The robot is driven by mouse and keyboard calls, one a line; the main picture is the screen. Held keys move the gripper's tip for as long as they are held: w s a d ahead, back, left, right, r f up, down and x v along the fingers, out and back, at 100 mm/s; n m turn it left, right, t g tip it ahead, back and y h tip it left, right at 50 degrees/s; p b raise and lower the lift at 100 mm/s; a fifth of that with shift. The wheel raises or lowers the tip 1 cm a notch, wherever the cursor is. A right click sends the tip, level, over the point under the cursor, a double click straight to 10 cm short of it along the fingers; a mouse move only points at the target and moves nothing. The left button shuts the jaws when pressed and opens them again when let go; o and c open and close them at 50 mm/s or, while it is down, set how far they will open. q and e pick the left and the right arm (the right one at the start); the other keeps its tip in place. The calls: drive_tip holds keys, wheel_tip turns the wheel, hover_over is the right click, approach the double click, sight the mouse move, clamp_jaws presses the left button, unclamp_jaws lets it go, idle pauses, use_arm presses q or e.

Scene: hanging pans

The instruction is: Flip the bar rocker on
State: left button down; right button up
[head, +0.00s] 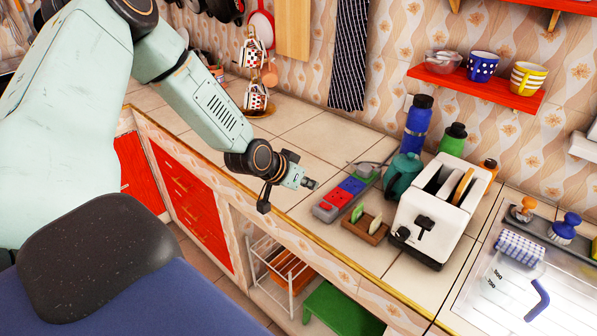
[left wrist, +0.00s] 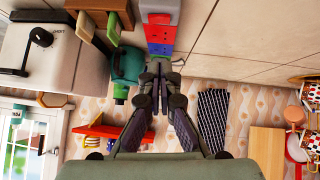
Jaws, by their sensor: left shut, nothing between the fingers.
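A long power bar (head: 338,197) lies on the tiled counter, with a grey end, red and blue sections and a green far end. It also shows at the top of the left wrist view (left wrist: 160,35), partly covered at its far end by my fingers. Which way its rockers are tipped is too small to tell. My left gripper (head: 309,183) is shut and empty. It is just left of the bar in the head view, apparently above the counter. Its fingers (left wrist: 155,78) point toward the bar in the left wrist view. My right gripper is in neither view.
A wooden holder (head: 366,226) with small slices stands close to the bar's right. Beyond are a white toaster (head: 437,207), a teal pot (head: 402,174) and bottles. A cup stand (head: 256,92) is at the back. The counter left of the bar is clear.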

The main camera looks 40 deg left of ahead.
use_arm(q)
drive_tip(key=p+v, duration=0.3)
drive_tip(key=v, duration=0.1)
drive_tip(key=shift+s+r, duration=0.1)
drive_tip(key=shift+r, duration=0.05)
drive_tip(key=shift+a, duration=0.25)
